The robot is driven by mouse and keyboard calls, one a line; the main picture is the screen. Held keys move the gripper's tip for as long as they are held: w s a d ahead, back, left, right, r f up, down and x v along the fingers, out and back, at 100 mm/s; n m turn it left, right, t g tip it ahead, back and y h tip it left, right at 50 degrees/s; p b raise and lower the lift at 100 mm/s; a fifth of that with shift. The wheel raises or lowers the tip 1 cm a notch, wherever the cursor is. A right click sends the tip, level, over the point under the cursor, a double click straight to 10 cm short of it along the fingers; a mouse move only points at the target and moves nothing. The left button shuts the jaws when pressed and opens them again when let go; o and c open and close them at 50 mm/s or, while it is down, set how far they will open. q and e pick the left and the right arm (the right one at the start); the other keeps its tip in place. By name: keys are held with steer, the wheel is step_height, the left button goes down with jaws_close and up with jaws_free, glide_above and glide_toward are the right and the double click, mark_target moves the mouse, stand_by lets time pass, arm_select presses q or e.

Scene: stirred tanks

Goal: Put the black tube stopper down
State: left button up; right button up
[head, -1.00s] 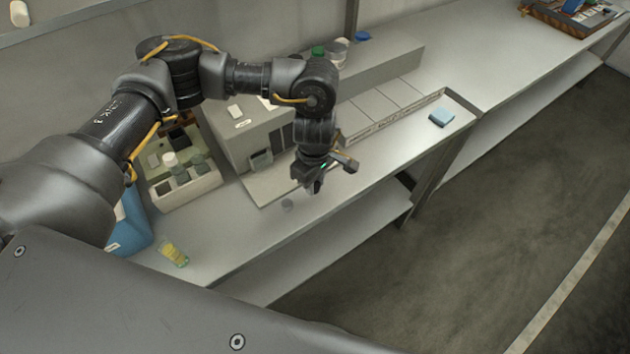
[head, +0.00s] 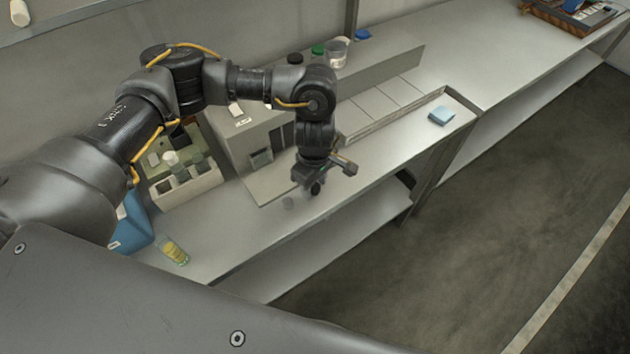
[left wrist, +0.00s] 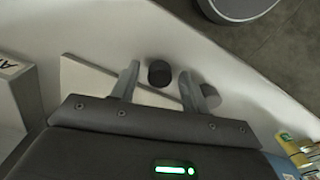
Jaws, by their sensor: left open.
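The black tube stopper (head: 316,188) is at the front part of the bench, just below my left gripper (head: 325,176). In the left wrist view the stopper (left wrist: 160,73) lies between the tips of my open left gripper (left wrist: 159,80), with a gap to each finger. It looks upright on the bench top, though its base is partly hard to see. A small grey cylinder (head: 288,203) stands on the bench to the left; in the left wrist view it (left wrist: 210,97) is just beyond the right finger. My right gripper is not in view.
A grey box-shaped device (head: 250,140) stands behind the gripper, with a pale rack of vessels (head: 187,188) to its left. A yellow-labelled tube (head: 173,250) is at the front left. The bench's front edge is close.

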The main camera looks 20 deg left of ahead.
mark_target(315, 186)
arm_select(q)
steer(key=shift+r, duration=0.2)
steer(key=shift+w+r, duration=0.1)
steer(key=shift+r, duration=0.15)
step_height(315, 186, up, 11)
steer(key=b, duration=0.2)
steer(key=shift+r, duration=0.2)
